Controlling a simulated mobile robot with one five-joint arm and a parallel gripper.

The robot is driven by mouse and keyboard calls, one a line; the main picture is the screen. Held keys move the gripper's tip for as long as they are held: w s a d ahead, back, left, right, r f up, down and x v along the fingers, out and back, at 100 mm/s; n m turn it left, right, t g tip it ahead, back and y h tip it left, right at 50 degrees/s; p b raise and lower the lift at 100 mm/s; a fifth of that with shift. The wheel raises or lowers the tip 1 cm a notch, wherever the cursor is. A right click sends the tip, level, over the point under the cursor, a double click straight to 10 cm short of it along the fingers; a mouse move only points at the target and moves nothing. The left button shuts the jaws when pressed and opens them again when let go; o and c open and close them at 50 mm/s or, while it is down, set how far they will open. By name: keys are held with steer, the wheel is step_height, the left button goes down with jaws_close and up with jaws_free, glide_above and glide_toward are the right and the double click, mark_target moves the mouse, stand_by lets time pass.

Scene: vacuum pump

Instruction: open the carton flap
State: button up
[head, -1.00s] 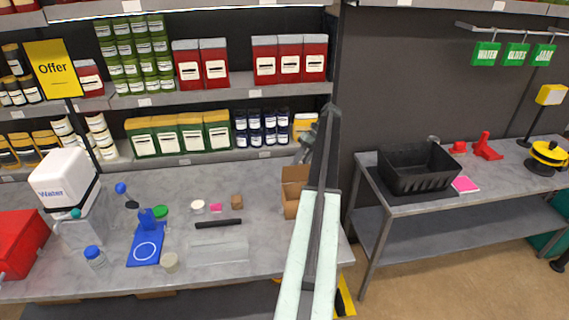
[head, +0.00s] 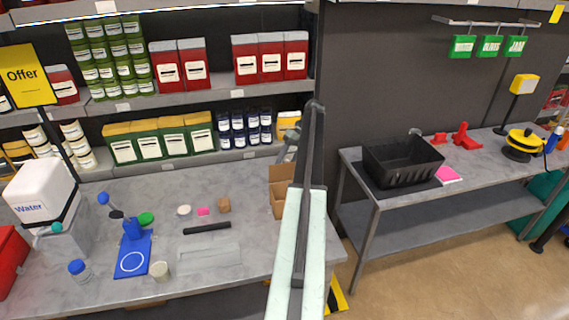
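The carton (head: 278,192) is a small brown cardboard box at the right end of the grey left table. Its right part is hidden behind my arm, which rises through the middle of the head view. A cardboard face shows at its top left, but I cannot tell which flap is open or shut. My gripper (head: 291,141) shows only in part, as a grey piece to the left of the arm's upper end, above and behind the carton. It looks apart from the carton. Its fingertips are too small and hidden to judge.
The left table (head: 230,178) also holds a black bar (head: 207,229), a blue stand (head: 133,255), a white water container (head: 42,190) and small lids. Stocked shelves stand behind. A right table (head: 395,200) holds a black crate (head: 400,160). Bare floor (head: 430,260) lies at the lower right.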

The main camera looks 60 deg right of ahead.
steer(key=shift+w, duration=0.1)
steer(key=shift+r+p, duration=0.25)
steer(key=shift+p, duration=0.05)
steer(key=r+p, duration=0.2)
steer(key=a+r+p, duration=0.1)
steer(key=shift+s+r+p, duration=0.25)
steer(key=shift+s+p, duration=0.05)
steer(key=shift+s, duration=0.05)
steer(key=s+a, duration=0.8)
steer(key=a, duration=0.4)
steer(key=shift+a+r+p, duration=0.2)
steer(key=shift+r+p, duration=0.2)
steer(key=shift+r, duration=0.05)
